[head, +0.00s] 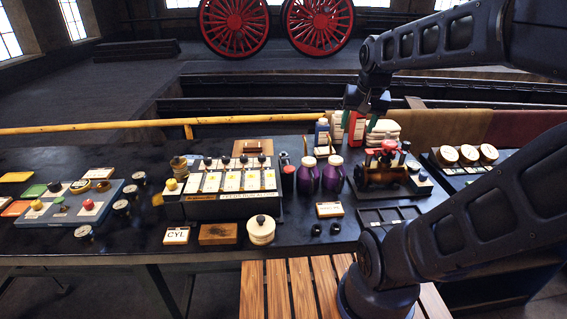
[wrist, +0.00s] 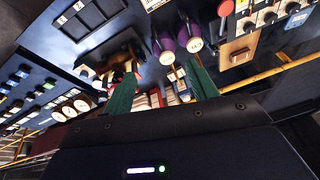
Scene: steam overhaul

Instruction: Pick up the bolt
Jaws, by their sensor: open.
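I cannot pick out a bolt with certainty in either view. Two small dark pieces (head: 325,229) lie on the black bench in front of the cream card, too small to identify. My gripper (head: 359,122) hangs above the back of the bench, near the red and blue containers and the white stack. In the wrist view, its two green fingers (wrist: 160,68) are spread apart with nothing held between them. The small red-and-brass engine model (head: 383,168) stands below and to the right of my gripper, partly hidden by a finger in the wrist view.
Two purple jars (head: 320,176) stand left of the engine. An empty compartment tray (head: 388,215) lies at the right front. A yellow rail (head: 120,127) runs behind the bench.

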